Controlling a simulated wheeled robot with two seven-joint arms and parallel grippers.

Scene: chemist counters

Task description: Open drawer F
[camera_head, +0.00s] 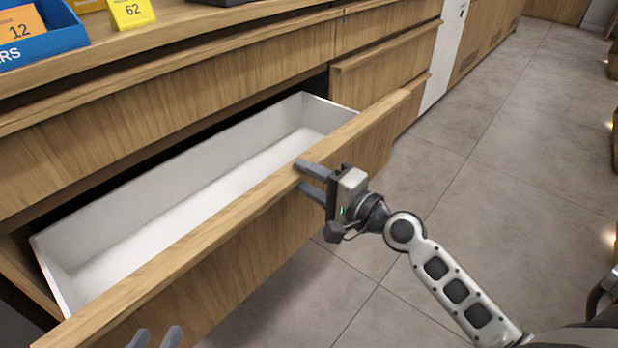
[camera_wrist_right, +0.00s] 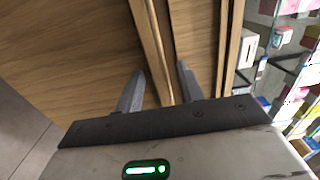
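A long wooden drawer (camera_head: 232,215) is pulled well out of the counter, and its white inside (camera_head: 190,200) is empty. No letter shows on it, so I cannot tell whether it is drawer F. My right gripper (camera_head: 308,178) is at the drawer front's top edge toward the far end, with one finger over the edge and the other before its outer face. Its fingers (camera_wrist_right: 160,84) stand apart in the right wrist view; whether they touch the wood is unclear. Only the fingertips of my left gripper (camera_head: 156,338) show at the bottom, apart and empty, near the drawer front.
Closed drawers (camera_head: 385,72) lie further along the counter. A blue box (camera_head: 45,42) and a yellow card marked 62 (camera_head: 130,12) stand on top. The tiled floor (camera_head: 500,150) to the right is clear. Stocked shelves (camera_wrist_right: 290,70) show in the right wrist view.

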